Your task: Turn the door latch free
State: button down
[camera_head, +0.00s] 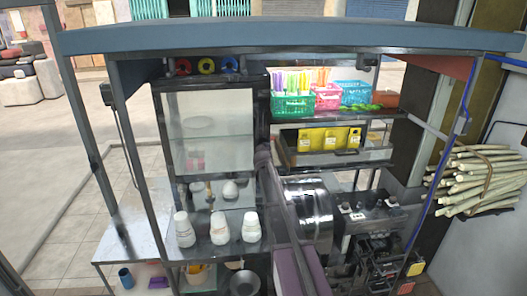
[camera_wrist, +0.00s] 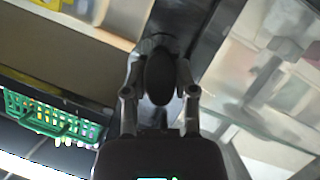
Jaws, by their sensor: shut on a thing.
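The door latch shows in the wrist view as a dark rounded knob (camera_wrist: 159,80) on a dark upright frame. My gripper (camera_wrist: 160,68) has one finger on each side of the knob and is shut on it. In the head view my arm rises from the bottom to my gripper (camera_head: 263,152), at the cabinet's dark middle post. The latch is hidden there behind it. The glass-fronted cabinet door (camera_head: 210,125) stands left of the post. I cannot tell how far the latch is turned.
A green basket (camera_head: 292,107), a pink basket (camera_head: 328,97) and a blue basket (camera_head: 356,93) stand on the upper right shelf. White cup stacks (camera_head: 220,228) stand lower left. A metal drum (camera_head: 308,215) and black machinery (camera_head: 372,225) are right of my arm.

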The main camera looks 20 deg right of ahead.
jog(key=m+y, duration=0.2)
jog(key=m, duration=0.1)
jog(key=shift+f+m+y+p, duration=0.1)
jog(key=shift+m+y+p, duration=0.2)
jog(key=shift+y+p, duration=0.1)
jog(key=shift+t, duration=0.3)
jog(key=shift+c, duration=2)
grip_release()
